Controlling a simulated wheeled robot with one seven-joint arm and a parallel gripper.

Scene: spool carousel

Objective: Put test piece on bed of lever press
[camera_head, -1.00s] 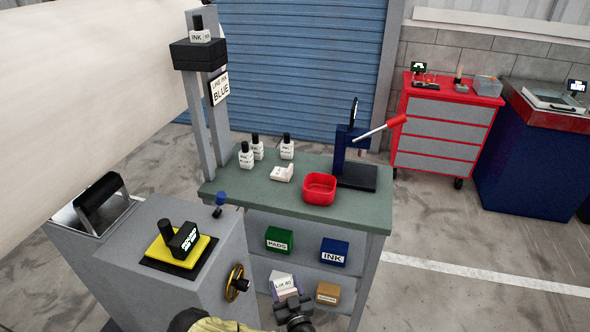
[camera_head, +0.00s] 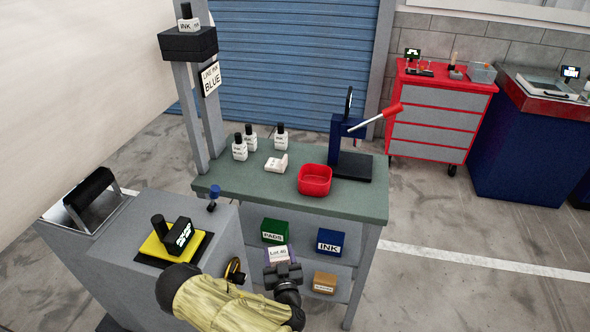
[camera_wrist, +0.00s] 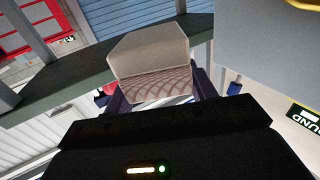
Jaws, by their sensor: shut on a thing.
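The lever press (camera_head: 338,140) is dark blue with a red-tipped lever. It stands at the right end of the green-topped bench, with its flat dark bed (camera_head: 360,168) bare. My gripper (camera_head: 282,268) is in front of the bench, below the top's level. It is shut on a pale test piece labelled "Lot 40" (camera_head: 279,252). In the wrist view the piece (camera_wrist: 150,48) is a light block with a patterned lower face, between the dark fingers of my gripper (camera_wrist: 160,95). Its far side is hidden.
A red bin (camera_head: 314,180) stands left of the press bed. Several ink bottles (camera_head: 240,149) and a small white block (camera_head: 276,164) are farther left. The bench's front edge (camera_head: 300,206) lies between my gripper and the press. A grey cabinet (camera_head: 130,235) stands at the left.

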